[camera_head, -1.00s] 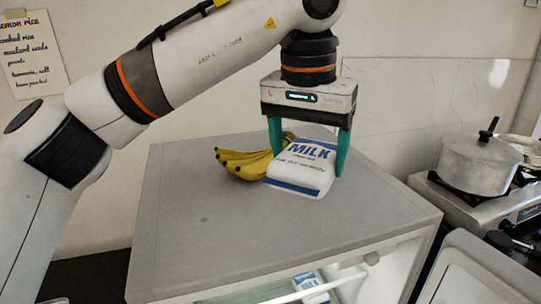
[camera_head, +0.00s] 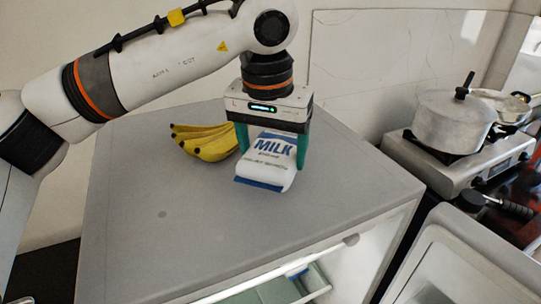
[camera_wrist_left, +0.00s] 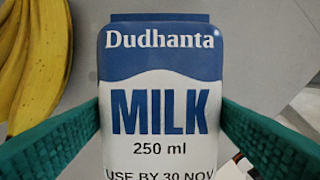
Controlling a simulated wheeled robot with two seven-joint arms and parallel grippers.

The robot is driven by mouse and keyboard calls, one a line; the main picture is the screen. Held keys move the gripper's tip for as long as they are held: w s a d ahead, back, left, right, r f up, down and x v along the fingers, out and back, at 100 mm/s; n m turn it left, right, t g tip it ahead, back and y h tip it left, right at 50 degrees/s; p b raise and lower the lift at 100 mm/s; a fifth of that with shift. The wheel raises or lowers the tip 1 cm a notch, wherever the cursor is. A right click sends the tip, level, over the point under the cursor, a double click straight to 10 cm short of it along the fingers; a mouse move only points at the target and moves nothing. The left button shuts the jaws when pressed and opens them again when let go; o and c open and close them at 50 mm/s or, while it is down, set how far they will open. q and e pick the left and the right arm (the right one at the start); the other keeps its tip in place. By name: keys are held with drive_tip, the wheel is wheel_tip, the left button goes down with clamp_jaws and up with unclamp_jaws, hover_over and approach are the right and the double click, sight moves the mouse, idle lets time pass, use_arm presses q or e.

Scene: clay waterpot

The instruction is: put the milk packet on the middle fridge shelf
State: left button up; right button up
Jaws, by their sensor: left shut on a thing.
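The white and blue milk packet (camera_head: 266,165) is between the green fingers of my left gripper (camera_head: 272,150), which is shut on it. It is tilted, at the top of the fridge (camera_head: 190,230); I cannot tell how far it is off the surface. In the left wrist view the packet (camera_wrist_left: 158,110) faces the camera, label upright, with a finger at each side. The fridge front is open below, and a lit interior (camera_head: 350,262) shows in part. The middle shelf cannot be made out for sure. My right gripper is not in view.
Bananas (camera_head: 207,142) lie on the fridge top, left of the packet; they also show in the left wrist view (camera_wrist_left: 35,60). The open fridge door (camera_head: 455,270) stands at the lower right. A stove with a lidded pot (camera_head: 452,122) is at the right. The front fridge top is clear.

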use_arm(q)
drive_tip(key=shift+f, duration=1.45)
drive_tip(key=o, duration=1.2)
drive_tip(key=shift+c, duration=0.2)
